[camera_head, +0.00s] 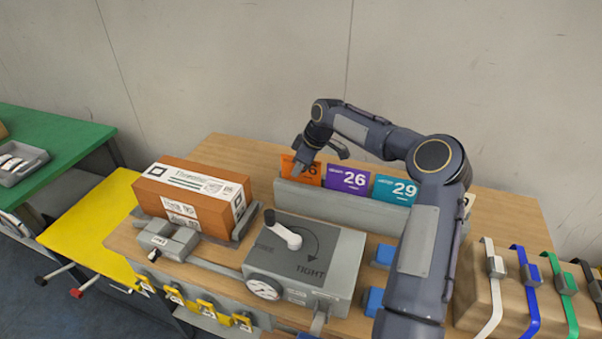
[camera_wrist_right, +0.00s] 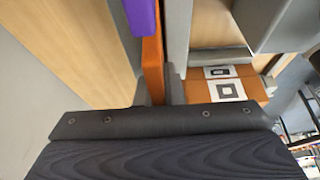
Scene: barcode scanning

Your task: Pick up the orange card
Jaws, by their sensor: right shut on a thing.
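The orange card (camera_head: 302,172) stands at the left end of the grey card holder (camera_head: 340,193), its number partly hidden by my gripper. My right gripper (camera_head: 305,157) is over its top edge and shut on it. In the right wrist view the orange card (camera_wrist_right: 152,68) is an upright strip running down between the fingers (camera_wrist_right: 158,95). The purple card 26 (camera_head: 347,180) stands just right of it and also shows in the wrist view (camera_wrist_right: 141,17). My left gripper is out of view.
The teal card 29 (camera_head: 395,189) is further right in the holder. A boxed parcel (camera_head: 190,195) lies to the left. A grey device with a crank (camera_head: 310,258) stands in front. Strapped brown parcels (camera_head: 510,300) are at the right. Bare table shows behind the holder.

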